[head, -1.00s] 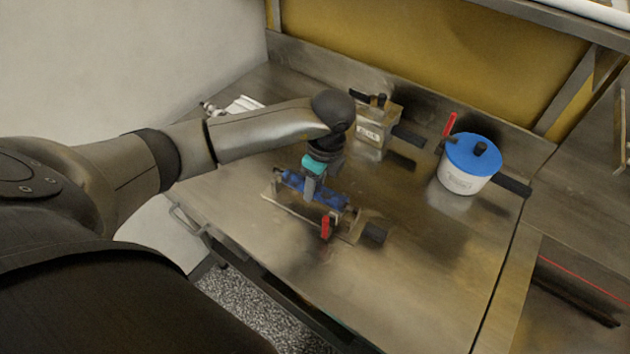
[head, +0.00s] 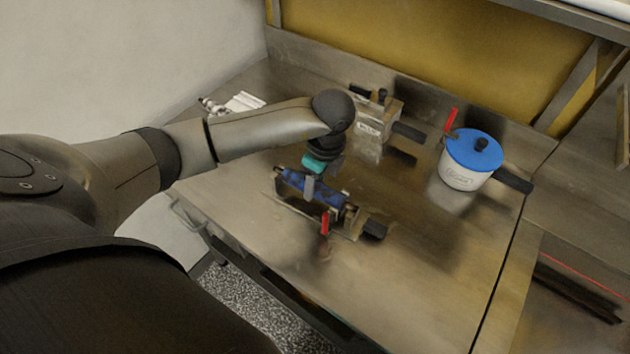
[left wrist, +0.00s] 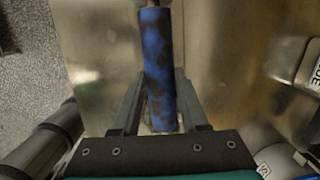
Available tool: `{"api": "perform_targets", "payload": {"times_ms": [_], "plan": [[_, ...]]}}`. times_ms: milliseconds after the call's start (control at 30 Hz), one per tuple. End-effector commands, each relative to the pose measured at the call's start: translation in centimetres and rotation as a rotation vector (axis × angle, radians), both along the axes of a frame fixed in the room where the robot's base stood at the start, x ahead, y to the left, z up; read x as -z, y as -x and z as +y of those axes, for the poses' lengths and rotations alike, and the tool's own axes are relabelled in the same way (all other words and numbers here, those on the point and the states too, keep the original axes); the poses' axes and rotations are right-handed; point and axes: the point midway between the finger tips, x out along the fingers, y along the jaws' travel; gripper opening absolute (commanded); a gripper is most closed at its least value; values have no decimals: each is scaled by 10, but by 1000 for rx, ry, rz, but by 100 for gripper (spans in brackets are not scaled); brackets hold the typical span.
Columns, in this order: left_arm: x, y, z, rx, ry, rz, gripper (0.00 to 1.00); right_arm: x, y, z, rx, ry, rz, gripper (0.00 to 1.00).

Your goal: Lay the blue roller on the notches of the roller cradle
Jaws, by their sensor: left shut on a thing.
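The blue roller (head: 329,194), mottled with dark patches, lies level across the roller cradle (head: 355,222), a low metal frame on the worktable. In the left wrist view the roller (left wrist: 157,55) runs lengthwise between my fingers. My left gripper (head: 309,187) points down from above and is shut on the roller; its two fingers (left wrist: 160,84) flank it in the wrist view. The roller is at or just above the cradle's ends; I cannot tell whether it touches the notches. My right gripper is not in view.
A red upright handle (head: 325,222) and a black knob (head: 375,229) stand at the cradle's near right end. Behind are a metal box (head: 372,128) with a dark handle and a white pot with a blue lid (head: 473,150). The table's front right is clear.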

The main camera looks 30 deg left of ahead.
Motion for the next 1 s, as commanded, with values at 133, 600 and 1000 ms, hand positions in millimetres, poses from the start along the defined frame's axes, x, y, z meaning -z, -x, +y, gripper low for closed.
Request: {"api": "perform_targets", "payload": {"times_ms": [133,600,1000], "plan": [[0,0,0,0,0,-1,0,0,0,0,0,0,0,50],[4,0,0,0,0,-1,0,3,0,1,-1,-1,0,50],[9,0,0,0,0,-1,0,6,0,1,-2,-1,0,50]]}}
